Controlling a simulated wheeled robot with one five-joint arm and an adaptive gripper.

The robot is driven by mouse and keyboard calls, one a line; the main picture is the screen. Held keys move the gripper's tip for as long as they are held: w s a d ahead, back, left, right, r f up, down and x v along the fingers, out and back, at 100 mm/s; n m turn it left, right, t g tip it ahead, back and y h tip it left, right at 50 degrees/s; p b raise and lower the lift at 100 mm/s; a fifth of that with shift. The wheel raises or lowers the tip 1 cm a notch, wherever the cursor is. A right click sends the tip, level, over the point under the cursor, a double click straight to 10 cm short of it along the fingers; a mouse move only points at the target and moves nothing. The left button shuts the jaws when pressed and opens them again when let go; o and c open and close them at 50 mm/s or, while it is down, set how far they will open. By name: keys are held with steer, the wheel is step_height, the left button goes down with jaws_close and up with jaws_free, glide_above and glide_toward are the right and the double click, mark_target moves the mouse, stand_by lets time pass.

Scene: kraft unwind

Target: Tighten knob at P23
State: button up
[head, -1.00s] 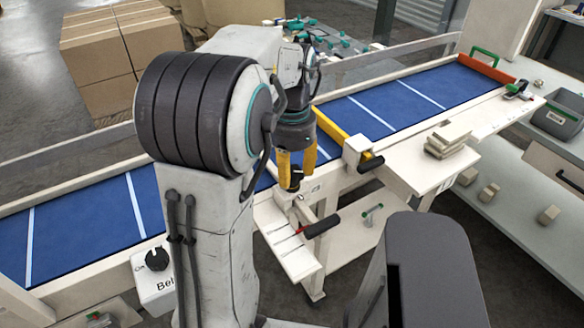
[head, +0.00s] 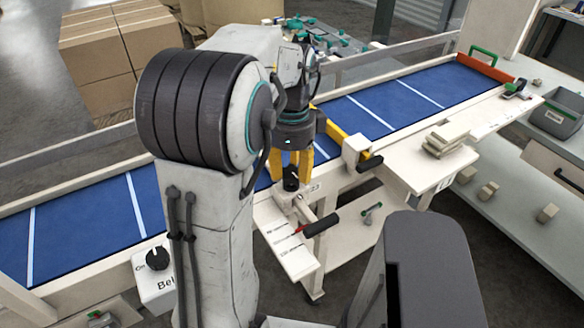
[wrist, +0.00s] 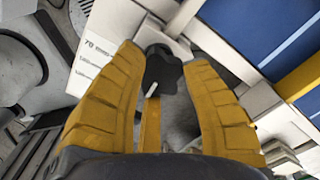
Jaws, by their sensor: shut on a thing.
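A black lobed knob (head: 291,184) stands on the cream bracket under the near edge of the belt, beside a label (head: 316,187) partly readable as 23. My gripper (head: 291,176) points down over it, its yellow fingers on either side of the knob. In the wrist view the knob (wrist: 162,70) sits between the fingertips of my gripper (wrist: 164,72), which is shut on it. A white mark shows on the knob's near side. The contact faces are partly hidden by the fingers.
A black-handled lever (head: 320,225) sticks out just below the knob, by a white scale plate (head: 290,240). A yellow guide bar (head: 345,142) crosses the blue belt (head: 400,105). Grey blocks (head: 447,138) lie on a side shelf. A belt switch box (head: 157,280) is at the left.

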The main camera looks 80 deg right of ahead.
mark_target(291, 171)
steer(key=shift+d+r+m, duration=0.1)
steer(key=shift+r+m, duration=0.1)
steer(key=shift+m, duration=0.3)
steer(key=o, duration=1.2)
steer(key=shift+f, duration=0.15)
steer(key=shift+o, duration=0.2)
step_height(291, 171, up, 12)
stand_by(0.8)
